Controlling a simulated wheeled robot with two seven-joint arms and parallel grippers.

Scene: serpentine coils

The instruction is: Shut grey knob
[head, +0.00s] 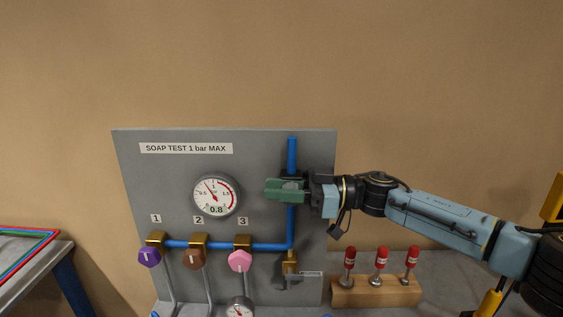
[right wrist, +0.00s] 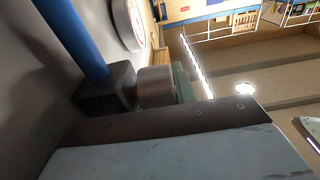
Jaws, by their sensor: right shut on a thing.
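The grey knob (right wrist: 155,87) shows in the right wrist view as a short round grey cylinder on a black valve body (right wrist: 108,88). The valve body sits on the blue vertical pipe (head: 291,152) at the right of the grey panel. My right gripper (head: 285,189), with green fingers, reaches in from the right in the head view and is shut on the grey knob. The fingers mostly hide the knob there. How far the knob is turned cannot be told. My left gripper is not in view.
The panel (head: 130,180) carries a gauge (head: 215,195) reading 0.8. Purple (head: 149,257), brown (head: 194,259) and pink (head: 240,261) knobs sit along the lower blue pipe. A wooden block (head: 375,292) with red-topped pieces stands at the lower right. A table (head: 45,262) is at the left.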

